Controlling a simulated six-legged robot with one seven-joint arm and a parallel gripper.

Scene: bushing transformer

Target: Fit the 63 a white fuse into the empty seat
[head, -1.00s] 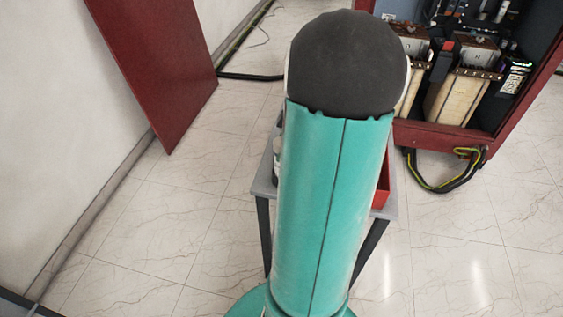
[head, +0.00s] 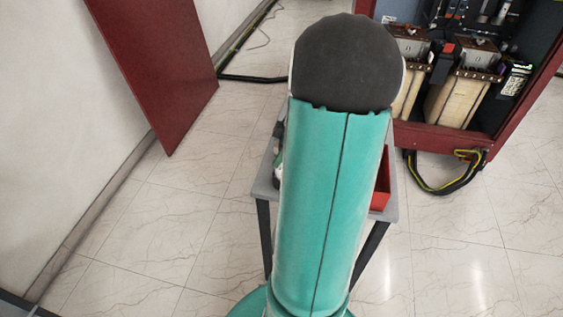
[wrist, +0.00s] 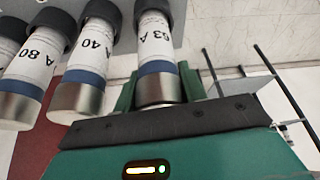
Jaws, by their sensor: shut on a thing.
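In the wrist view the 63 A fuse (wrist: 156,50) is a white cylinder with a dark end, a blue band and a silver end. My gripper (wrist: 158,90) is shut on its silver end, with a green finger on each side. The 40 A fuse (wrist: 92,50) and the 80 A fuse (wrist: 35,60) are beside it on the left, tilted in the picture. In the head view my own arm hides the gripper and the held fuse. I cannot make out the empty seat in either view.
A small grey table (head: 264,188) stands behind my arm, with a red bin (head: 381,190) on its right side. An open red cabinet (head: 440,141) with transformer parts (head: 462,98) stands at upper right. A red panel (head: 160,70) leans at left. Tiled floor lies clear between.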

